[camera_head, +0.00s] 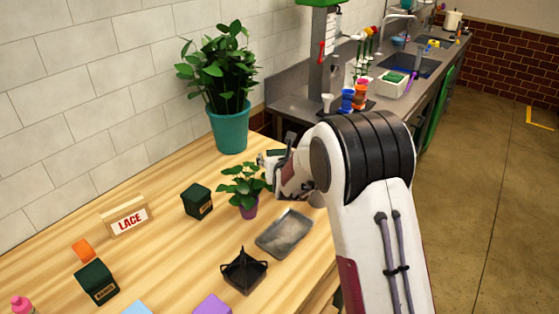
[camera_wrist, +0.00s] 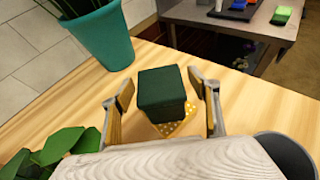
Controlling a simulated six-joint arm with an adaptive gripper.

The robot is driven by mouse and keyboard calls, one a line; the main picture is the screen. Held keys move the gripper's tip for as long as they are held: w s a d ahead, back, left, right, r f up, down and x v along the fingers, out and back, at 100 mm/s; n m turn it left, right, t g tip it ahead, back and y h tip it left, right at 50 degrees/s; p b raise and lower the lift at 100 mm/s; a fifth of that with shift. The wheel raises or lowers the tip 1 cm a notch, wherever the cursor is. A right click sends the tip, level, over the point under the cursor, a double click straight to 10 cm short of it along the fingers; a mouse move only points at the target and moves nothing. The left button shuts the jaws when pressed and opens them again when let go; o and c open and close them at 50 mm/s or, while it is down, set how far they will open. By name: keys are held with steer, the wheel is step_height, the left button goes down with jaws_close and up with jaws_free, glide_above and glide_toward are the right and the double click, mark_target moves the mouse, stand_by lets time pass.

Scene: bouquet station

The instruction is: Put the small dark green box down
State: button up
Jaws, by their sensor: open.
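A small dark green box (camera_wrist: 162,92) stands upright between the fingers of my gripper (camera_wrist: 163,88) in the wrist view. The fingers are open, one on each side, with gaps between them and the box. Under the box is a yellow mat with white dots (camera_wrist: 178,128), partly covered by it. In the head view, the box's top (camera_head: 276,153) just shows by my gripper (camera_head: 268,163), behind the small plant; most of it is hidden.
A large plant in a teal pot (camera_head: 229,130) stands behind. A small plant in a purple pot (camera_head: 246,205) is close in front. Two other dark green boxes (camera_head: 197,201) (camera_head: 97,282), a LACE sign (camera_head: 126,217), a grey tray (camera_head: 285,234) and a black holder (camera_head: 244,271) share the wooden table.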

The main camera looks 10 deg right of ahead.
steer(key=shift+r, duration=0.2)
steer(key=v, duration=1.2)
steer(key=shift+f, duration=0.1)
stand_by(0.8)
steer(key=s+d+r+n+g+y, duration=0.15)
steer(key=s+r+n, duration=0.25)
steer(key=s+n, duration=0.55)
steer(key=s+d+r+n+g+h, duration=0.1)
steer(key=s+r+n+g, duration=0.2)
steer(key=s+n, duration=0.65)
steer(key=s+d+n+g, duration=0.3)
steer(key=s+d+n, duration=0.1)
steer(key=s+n, duration=1.3)
steer(key=s, duration=0.5)
steer(key=shift+s+f, duration=0.35)
